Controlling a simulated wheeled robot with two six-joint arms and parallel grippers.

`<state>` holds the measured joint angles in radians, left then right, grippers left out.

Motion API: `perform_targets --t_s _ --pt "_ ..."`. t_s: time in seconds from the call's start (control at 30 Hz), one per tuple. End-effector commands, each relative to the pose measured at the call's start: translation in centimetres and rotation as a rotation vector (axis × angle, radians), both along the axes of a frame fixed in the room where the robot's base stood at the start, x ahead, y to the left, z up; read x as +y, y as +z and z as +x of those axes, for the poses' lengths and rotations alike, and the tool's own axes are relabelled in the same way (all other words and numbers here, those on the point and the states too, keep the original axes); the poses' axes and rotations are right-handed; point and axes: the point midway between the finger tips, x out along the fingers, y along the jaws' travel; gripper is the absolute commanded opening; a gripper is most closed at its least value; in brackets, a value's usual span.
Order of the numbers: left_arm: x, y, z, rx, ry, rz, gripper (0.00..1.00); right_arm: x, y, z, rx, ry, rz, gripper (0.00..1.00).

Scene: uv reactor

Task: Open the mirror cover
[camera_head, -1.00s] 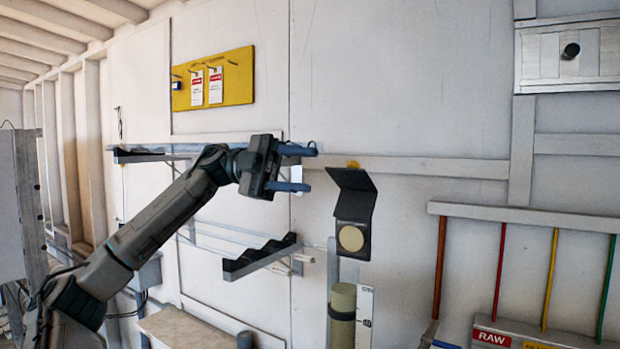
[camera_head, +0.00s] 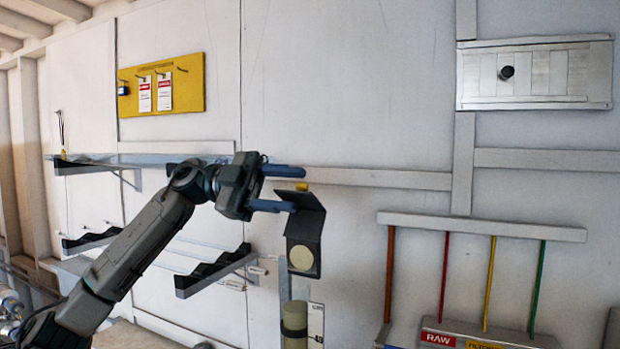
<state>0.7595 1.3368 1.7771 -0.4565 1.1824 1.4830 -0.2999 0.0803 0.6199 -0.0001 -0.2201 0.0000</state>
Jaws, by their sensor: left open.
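The mirror cover (camera_head: 309,222) is a dark flap on the wall, tilted up and outward above a dark plate. The plate's round beige disc (camera_head: 303,259) is exposed below the flap. A yellow piece (camera_head: 302,186) shows just above the flap. My left gripper (camera_head: 299,189) is open, its two blue fingers pointing right. The lower finger overlaps the flap's upper left part in the picture; I cannot tell whether they touch. My right gripper is not in view.
A beige cylinder (camera_head: 294,322) stands below the mirror. Dark shelf brackets (camera_head: 215,271) stick out at the lower left. A rack (camera_head: 480,226) with coloured rods is at the right. A yellow tag board (camera_head: 160,86) hangs at the upper left.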

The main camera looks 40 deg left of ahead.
Motion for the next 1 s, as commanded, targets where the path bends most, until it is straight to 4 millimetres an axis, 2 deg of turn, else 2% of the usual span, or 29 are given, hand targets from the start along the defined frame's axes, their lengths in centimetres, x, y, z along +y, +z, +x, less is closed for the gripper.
perform_targets --t_s 0.03,0.2,0.3,0.67,0.87,0.9,1.0 --pt "-1.0 0.5 0.3 0.001 -0.005 0.0 0.44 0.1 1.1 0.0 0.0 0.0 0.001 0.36" --pt "-3.4 0.3 1.0 0.001 -0.004 0.0 0.44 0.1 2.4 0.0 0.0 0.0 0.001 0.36" --pt "-4.1 0.2 1.2 0.0 -0.002 0.0 0.44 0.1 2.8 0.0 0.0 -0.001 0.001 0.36" --pt "-4.6 0.0 1.3 0.0 0.0 0.0 0.44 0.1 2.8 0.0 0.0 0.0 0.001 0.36" --pt "-4.6 0.0 1.4 0.0 0.001 -0.001 0.04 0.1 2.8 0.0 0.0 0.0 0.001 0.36" --pt "-4.6 0.0 1.4 0.0 0.001 -0.002 0.0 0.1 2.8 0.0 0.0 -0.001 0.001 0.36" --pt "-4.5 0.1 1.4 -0.002 0.002 -0.002 0.0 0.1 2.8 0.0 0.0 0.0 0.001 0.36"
